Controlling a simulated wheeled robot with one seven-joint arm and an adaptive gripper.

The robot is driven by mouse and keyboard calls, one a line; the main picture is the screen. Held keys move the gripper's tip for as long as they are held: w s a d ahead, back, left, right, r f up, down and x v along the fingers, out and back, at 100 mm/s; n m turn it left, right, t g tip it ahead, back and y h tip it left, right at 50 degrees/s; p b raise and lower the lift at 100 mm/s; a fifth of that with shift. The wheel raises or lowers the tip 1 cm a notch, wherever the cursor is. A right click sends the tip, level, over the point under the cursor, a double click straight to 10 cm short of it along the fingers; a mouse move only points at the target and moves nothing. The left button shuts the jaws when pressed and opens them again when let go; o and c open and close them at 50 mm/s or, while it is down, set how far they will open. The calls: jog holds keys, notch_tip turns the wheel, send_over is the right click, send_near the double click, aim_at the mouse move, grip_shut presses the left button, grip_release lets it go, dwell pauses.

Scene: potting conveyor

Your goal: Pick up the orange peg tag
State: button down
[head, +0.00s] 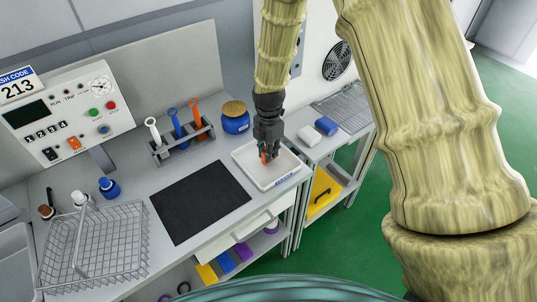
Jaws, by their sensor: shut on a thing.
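My gripper (268,154) points down over the white tray (247,158) at the right end of the bench. It is shut on a small orange piece (263,157), which I take to be the orange peg tag. The fingers hide most of the piece. I cannot tell whether it still touches the tray floor. A larger orange ring-topped tool (198,121) stands in the grey rack, apart from my gripper.
The grey rack (183,145) also holds white and blue ring-topped tools. A blue jar (235,122) stands behind the tray. A black mat (200,200) lies left of it, a wire basket (120,244) farther left. White and blue blocks lie on the right-hand table.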

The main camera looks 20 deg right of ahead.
jog(key=shift+r, duration=0.4)
jog(key=shift+s+a+r+b, duration=0.2)
jog(key=shift+s+r+b, duration=0.2)
jog(key=shift+r+b, duration=0.3)
jog(key=s+a+r+b, duration=0.1)
jog(key=s+a+b, duration=0.3)
jog(key=s, duration=0.9)
jog(key=a, duration=0.2)
jog(key=shift+s+a+r, duration=0.3)
jog(key=shift+a, duration=0.1)
